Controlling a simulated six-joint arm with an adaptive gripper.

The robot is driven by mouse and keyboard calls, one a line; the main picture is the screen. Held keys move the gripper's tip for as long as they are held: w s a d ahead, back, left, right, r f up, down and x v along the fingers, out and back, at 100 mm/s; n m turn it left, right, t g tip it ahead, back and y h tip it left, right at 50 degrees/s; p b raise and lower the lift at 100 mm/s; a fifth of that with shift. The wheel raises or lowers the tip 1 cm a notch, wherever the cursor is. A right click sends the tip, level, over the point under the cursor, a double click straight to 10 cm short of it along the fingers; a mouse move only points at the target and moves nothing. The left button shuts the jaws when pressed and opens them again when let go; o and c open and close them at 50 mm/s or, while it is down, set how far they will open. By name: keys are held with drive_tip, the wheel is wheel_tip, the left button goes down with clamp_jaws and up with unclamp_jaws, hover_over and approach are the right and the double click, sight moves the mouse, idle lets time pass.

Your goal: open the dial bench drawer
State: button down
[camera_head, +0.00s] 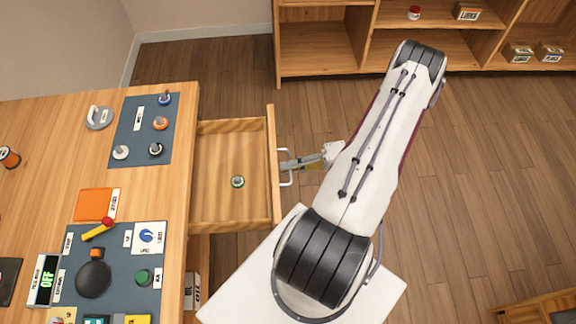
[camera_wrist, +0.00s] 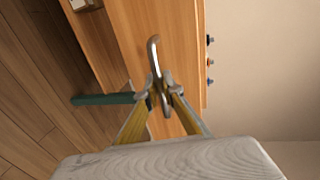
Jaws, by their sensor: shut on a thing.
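The bench drawer (camera_head: 215,172) is pulled out of the right side of the wooden bench (camera_head: 185,108), and its inside shows. A small green and dark round thing (camera_head: 237,182) lies in it. A metal bar handle (camera_head: 285,180) is on the drawer's front panel (camera_head: 273,150). My gripper (camera_head: 290,165) is at the handle and shut on it. In the wrist view my gripper's fingertips (camera_wrist: 165,92) close around the handle (camera_wrist: 153,50), which stands on the wooden drawer front (camera_wrist: 185,40).
A blue-grey mat (camera_head: 125,140) with several small knobs lies on the bench top. A second mat (camera_head: 115,245) holds controls, beside a display (camera_head: 44,280) reading OFF. A shelf unit (camera_head: 325,45) stands at the back. Wooden floor (camera_head: 480,170) is clear on the right.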

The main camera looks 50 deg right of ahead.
drive_tip(key=c, duration=2.5)
unclamp_jaws()
drive_tip(key=shift+v, duration=6)
